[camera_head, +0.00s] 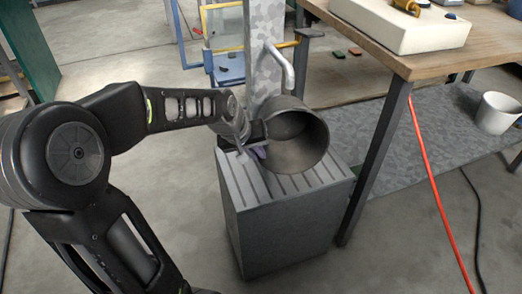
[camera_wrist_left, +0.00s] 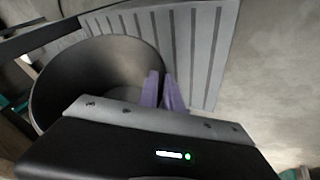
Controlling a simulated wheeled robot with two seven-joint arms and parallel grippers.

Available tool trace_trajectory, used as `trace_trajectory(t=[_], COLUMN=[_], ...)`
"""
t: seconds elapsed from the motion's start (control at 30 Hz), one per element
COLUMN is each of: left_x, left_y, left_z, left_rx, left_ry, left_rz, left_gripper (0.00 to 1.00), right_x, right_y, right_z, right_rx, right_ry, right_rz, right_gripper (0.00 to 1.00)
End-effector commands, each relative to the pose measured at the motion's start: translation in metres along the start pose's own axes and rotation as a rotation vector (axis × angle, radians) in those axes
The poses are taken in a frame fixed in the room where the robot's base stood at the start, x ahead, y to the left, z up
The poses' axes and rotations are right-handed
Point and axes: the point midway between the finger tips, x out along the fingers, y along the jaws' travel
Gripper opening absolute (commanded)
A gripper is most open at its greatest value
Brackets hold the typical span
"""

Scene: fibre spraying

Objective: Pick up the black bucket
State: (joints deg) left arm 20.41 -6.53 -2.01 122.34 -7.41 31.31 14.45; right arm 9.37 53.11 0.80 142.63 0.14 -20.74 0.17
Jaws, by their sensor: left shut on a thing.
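The black bucket (camera_head: 300,152) is tilted, with its open mouth facing forward and to the right. It is at the top of a grey slatted box under a curved spout. Whether it touches the slats, I cannot tell. My left gripper (camera_head: 256,150) is at the bucket's left side, its purple fingertips partly hidden by the bucket. In the left wrist view, the purple fingers (camera_wrist_left: 164,92) are close together at the edge of the bucket (camera_wrist_left: 95,75), shut on it. My right gripper is not in view.
The grey slatted box (camera_head: 285,225) stands below the bucket, with the pale spout (camera_head: 284,68) behind. A wooden table (camera_head: 455,52) with a white block (camera_head: 405,27) is at the right. The front floor is clear.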

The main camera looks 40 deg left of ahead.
Motion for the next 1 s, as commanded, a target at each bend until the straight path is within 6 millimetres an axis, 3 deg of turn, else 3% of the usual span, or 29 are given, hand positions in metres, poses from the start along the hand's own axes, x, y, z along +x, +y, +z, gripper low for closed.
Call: trace_trajectory(t=[0.3,0.5,0.7,1.0], left_x=[-0.047,-0.068,-0.077,-0.078], left_y=[-0.052,-0.079,-0.093,-0.095], left_z=[0.058,0.091,0.105,0.108], left_rx=[-0.005,-0.003,-0.001,0.000], left_ry=[0.008,0.006,0.005,0.003], left_rz=[0.002,0.003,0.001,0.001], left_gripper=[0.00,0.00,0.00,0.00], right_x=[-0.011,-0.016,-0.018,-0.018], right_y=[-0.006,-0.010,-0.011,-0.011], right_z=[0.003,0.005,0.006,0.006], right_rx=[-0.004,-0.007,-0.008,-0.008], right_ry=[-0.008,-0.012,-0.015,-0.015], right_rz=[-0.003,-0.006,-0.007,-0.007], right_gripper=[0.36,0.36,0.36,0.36])
